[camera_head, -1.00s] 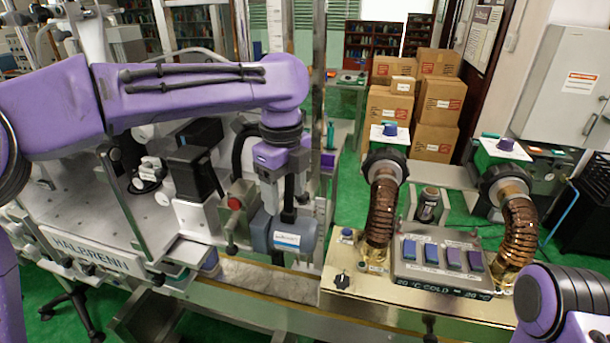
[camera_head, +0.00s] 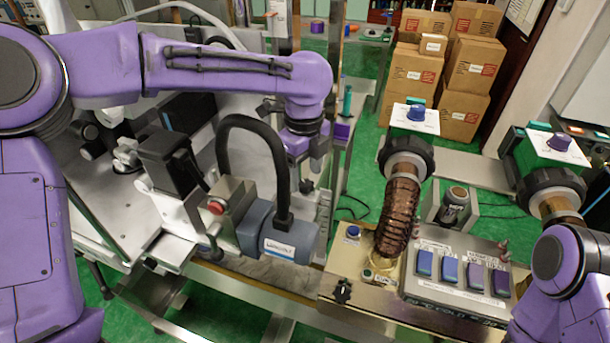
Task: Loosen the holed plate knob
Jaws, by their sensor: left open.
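My left gripper (camera_head: 306,178) hangs from the purple left arm, fingers down, open. It is behind and above the grey-blue motor (camera_head: 288,238) with a white label, and the black hose partly overlaps its surroundings. An upright metal strip (camera_head: 325,215) stands just right of the motor, below and right of the gripper; it may be the holed plate, but its knob cannot be made out. No contact between gripper and machine is visible. My right arm shows at the lower right edge; its gripper is out of view.
A red button (camera_head: 216,207) sits on a block left of the motor. A control box (camera_head: 457,283) and a ribbed brown duct (camera_head: 399,210) stand to the right. A black knob (camera_head: 342,291) is on the bench front. Cardboard boxes (camera_head: 411,84) are stacked behind.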

